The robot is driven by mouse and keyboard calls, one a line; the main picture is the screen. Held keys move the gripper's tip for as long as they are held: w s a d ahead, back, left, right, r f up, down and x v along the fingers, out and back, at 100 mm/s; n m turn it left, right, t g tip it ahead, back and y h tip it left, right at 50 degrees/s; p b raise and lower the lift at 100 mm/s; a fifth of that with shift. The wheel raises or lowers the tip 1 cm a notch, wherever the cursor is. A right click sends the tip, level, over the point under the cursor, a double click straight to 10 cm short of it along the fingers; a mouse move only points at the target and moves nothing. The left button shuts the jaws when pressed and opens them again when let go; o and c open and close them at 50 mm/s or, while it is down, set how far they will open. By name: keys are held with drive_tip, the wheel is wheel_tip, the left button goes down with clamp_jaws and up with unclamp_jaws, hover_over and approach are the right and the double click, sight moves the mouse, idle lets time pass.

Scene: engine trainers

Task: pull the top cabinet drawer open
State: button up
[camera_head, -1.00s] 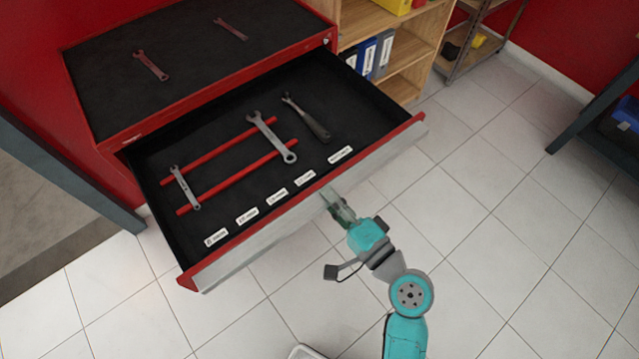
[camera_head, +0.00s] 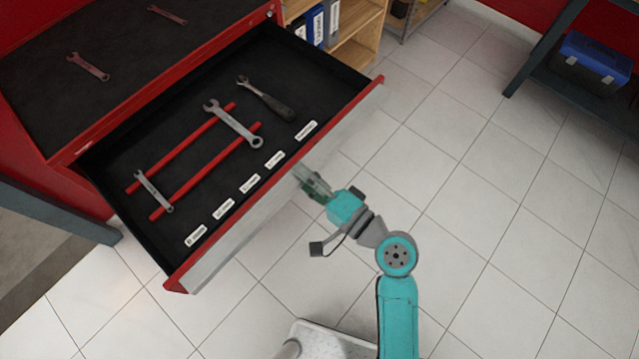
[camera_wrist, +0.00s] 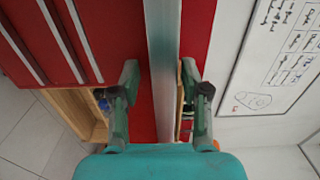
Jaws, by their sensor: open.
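The top cabinet drawer (camera_head: 330,137) stands pulled well out of the red cabinet (camera_head: 160,95), its black inside showing. Its pale metal front strip (camera_head: 235,233) faces the floor side. My gripper (camera_head: 305,178) is at the right half of this front, close to its upper edge. In the wrist view the two fingers of my gripper (camera_wrist: 160,80) are apart, one on each side of the metal strip (camera_wrist: 163,50). I cannot tell whether either finger touches it.
Wrenches (camera_head: 232,124) and a dark-handled tool (camera_head: 265,97) lie in the drawer beside red rails. More wrenches lie on the cabinet top. A wooden shelf (camera_head: 350,55) with binders stands behind. A dark bench (camera_head: 530,65) is at the right. Tiled floor (camera_head: 470,230) is clear between.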

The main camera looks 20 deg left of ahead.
drive_tip(key=v, duration=1.2)
drive_tip(key=shift+f, duration=0.1)
drive_tip(key=shift+f, duration=0.1)
idle(0.4)
